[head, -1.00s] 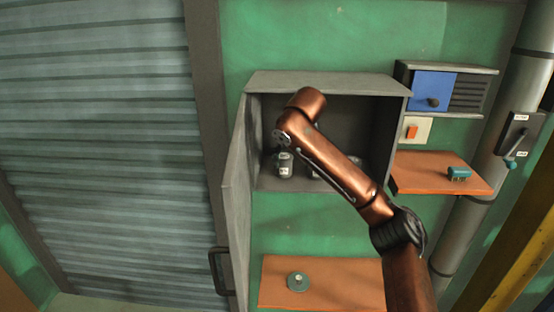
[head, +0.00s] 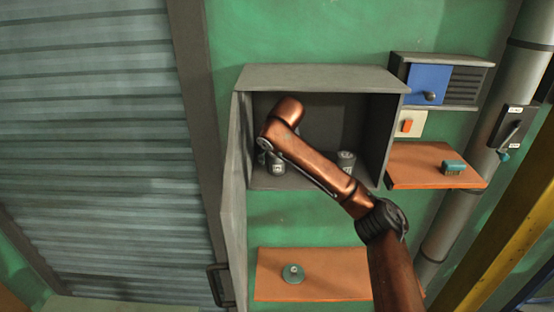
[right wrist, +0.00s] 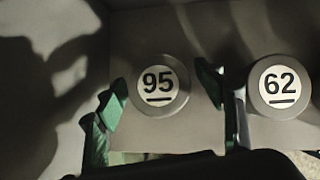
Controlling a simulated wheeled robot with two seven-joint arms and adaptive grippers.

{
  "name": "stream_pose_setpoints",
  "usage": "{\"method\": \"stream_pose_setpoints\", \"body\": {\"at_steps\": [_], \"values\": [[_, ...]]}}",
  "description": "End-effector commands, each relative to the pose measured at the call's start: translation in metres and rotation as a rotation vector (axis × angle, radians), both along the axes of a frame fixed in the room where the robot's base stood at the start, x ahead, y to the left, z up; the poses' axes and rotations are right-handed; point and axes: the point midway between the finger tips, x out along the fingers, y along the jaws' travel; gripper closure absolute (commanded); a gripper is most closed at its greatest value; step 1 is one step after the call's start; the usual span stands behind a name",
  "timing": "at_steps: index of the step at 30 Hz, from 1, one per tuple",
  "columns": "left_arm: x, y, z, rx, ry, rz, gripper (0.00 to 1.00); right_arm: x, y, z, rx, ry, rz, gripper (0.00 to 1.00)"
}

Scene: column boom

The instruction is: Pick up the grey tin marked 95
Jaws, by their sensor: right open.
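The grey tin marked 95 (right wrist: 158,104) shows from above in the right wrist view, upright on the cabinet floor. It also shows in the head view (head: 278,165), partly behind my arm. My right gripper (right wrist: 160,92) is open, with one green-padded finger on each side of the 95 tin in the picture. I cannot tell whether the fingers touch it or how far above it they are. A second grey tin, marked 62 (right wrist: 280,107), stands to the right of the right finger. My left gripper is not in view.
The open grey cabinet (head: 320,77) surrounds my right forearm, with its door (head: 233,200) swung out at the left. An orange shelf (head: 420,170) with a teal brush (head: 453,167) is at the right. Another orange shelf (head: 335,285) below holds a round teal object (head: 292,274).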

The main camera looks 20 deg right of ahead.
Motion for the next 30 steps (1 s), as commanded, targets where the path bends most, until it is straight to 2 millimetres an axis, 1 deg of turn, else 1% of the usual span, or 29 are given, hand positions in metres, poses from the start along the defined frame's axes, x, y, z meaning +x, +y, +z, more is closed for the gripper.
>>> {"method": "stream_pose_setpoints", "body": {"at_steps": [1, 3, 6, 8, 15, 19, 30], "values": [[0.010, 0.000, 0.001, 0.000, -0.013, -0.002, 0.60, 0.000, -0.001, -0.001, 0.000, 0.000, -0.001, 0.37], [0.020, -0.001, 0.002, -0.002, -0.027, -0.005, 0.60, 0.000, -0.001, -0.001, 0.000, -0.001, -0.001, 0.37], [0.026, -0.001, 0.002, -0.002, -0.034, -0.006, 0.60, 0.000, -0.001, -0.001, 0.000, -0.001, -0.001, 0.37], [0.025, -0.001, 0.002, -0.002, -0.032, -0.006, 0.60, 0.000, -0.001, -0.001, 0.000, -0.001, -0.001, 0.40], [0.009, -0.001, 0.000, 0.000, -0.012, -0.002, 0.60, 0.000, -0.001, -0.001, 0.000, -0.001, -0.001, 0.57], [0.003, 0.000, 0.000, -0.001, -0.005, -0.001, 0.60, 0.000, -0.001, -0.001, 0.000, -0.001, -0.001, 0.66], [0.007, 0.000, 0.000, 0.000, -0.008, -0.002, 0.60, 0.000, -0.001, -0.001, 0.000, -0.001, -0.001, 0.91]]}}
